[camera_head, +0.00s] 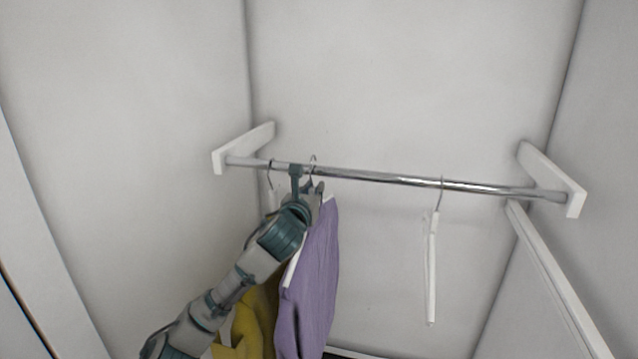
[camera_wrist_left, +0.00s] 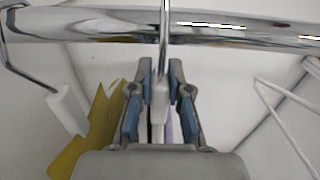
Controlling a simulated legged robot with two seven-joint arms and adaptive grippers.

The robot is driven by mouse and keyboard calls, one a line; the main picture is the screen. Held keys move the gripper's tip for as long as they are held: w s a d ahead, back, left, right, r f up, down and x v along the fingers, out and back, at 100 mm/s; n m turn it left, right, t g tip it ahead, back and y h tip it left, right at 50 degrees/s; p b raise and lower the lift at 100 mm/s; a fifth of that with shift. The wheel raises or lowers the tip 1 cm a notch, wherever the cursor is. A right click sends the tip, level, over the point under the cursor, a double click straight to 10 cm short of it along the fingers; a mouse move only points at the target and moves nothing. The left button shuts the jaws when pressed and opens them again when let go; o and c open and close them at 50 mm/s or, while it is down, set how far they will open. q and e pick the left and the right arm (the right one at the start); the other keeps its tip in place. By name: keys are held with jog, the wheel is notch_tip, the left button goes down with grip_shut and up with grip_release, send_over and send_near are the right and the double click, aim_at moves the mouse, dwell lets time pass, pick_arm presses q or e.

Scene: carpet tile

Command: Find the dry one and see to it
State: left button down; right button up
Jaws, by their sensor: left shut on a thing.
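A purple garment (camera_head: 312,275) hangs on a white hanger from the metal rod (camera_head: 390,178). A yellow garment (camera_head: 258,318) hangs to its left, partly behind my arm. My left gripper (camera_head: 314,187) is just below the rod, at the top of the purple garment's hanger. In the left wrist view, my left gripper (camera_wrist_left: 161,75) is shut on this hanger's neck, below its hook (camera_wrist_left: 164,35). The hook still reaches the rod. The yellow garment (camera_wrist_left: 98,135) shows at left there, and only a sliver of purple shows between the fingers. My right gripper is out of view.
An empty white hanger (camera_head: 431,270) hangs farther right on the rod, with clear rod between it and the purple garment. White brackets (camera_head: 552,180) hold the rod's ends. Closet walls stand close on both sides and behind.

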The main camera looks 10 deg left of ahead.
pick_arm(q)
jog(key=shift+w+r, duration=0.1)
jog(key=shift+w, duration=0.2)
jog(key=shift+s+d+b, duration=0.2)
jog(key=shift+b, duration=0.15)
jog(key=s+b, duration=0.3)
jog(key=s+d+b, duration=0.1)
jog(key=s+b, duration=0.1)
jog(key=b, duration=0.1)
send_over(302, 245)
jog(key=w, duration=0.2)
jog(key=shift+s+a+f, duration=0.15)
jog(key=shift+a+f, duration=0.15)
jog(key=shift+f, duration=0.45)
jog(key=shift+s+d+f, duration=0.15)
jog(key=shift+s, duration=0.25)
jog(key=shift+s+d+f, duration=0.1)
jog(key=shift+s, duration=0.3)
jog(key=shift+s+d+b, duration=0.15)
jog(key=shift+s+b, duration=0.05)
jog(key=shift+b, duration=0.1)
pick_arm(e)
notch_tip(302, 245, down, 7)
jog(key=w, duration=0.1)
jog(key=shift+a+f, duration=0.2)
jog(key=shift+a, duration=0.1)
